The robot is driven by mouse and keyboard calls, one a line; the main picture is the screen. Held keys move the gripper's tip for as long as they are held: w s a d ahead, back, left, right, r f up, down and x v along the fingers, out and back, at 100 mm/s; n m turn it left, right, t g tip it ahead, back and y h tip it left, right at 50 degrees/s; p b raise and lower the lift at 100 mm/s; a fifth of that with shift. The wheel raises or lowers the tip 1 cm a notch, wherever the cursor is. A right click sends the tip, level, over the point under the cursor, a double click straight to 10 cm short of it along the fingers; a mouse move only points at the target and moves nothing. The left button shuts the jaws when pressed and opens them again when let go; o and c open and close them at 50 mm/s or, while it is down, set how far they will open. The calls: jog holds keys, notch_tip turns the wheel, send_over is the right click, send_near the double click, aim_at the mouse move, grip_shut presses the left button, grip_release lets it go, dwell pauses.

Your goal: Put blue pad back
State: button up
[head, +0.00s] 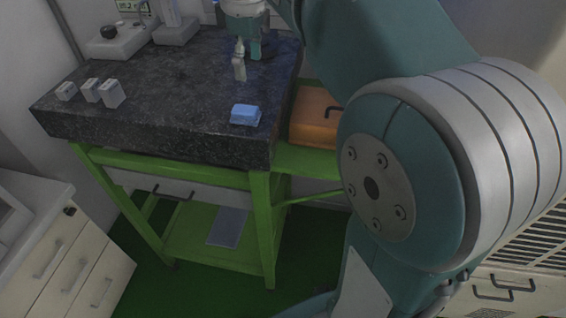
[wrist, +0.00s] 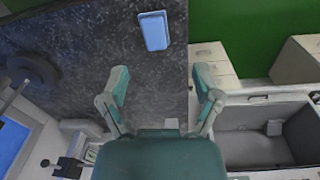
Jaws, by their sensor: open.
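The blue pad (head: 245,114) lies flat on the dark stone tabletop (head: 180,85), near its front right edge. It also shows in the wrist view (wrist: 154,31) at the top, near the edge of the slab. My gripper (head: 248,62) is above the back right of the tabletop, well behind the pad. In the wrist view my gripper (wrist: 160,85) has its two fingers spread wide with nothing between them. The pad is apart from the fingers, ahead of them.
Several small grey blocks (head: 91,90) stand at the left of the tabletop. Grey instruments (head: 120,40) stand at the back left. An orange box (head: 314,117) sits right of the slab. An open grey bin (wrist: 262,133) is right in the wrist view. The tabletop's middle is clear.

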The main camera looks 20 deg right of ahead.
jog(key=s+f+m+t, duration=0.5)
jog(key=s+f+m, duration=0.4)
jog(key=s+f, duration=0.5)
jog(key=s, duration=0.4)
jog(key=shift+a+m, duration=0.3)
jog(key=shift+a, duration=0.1)
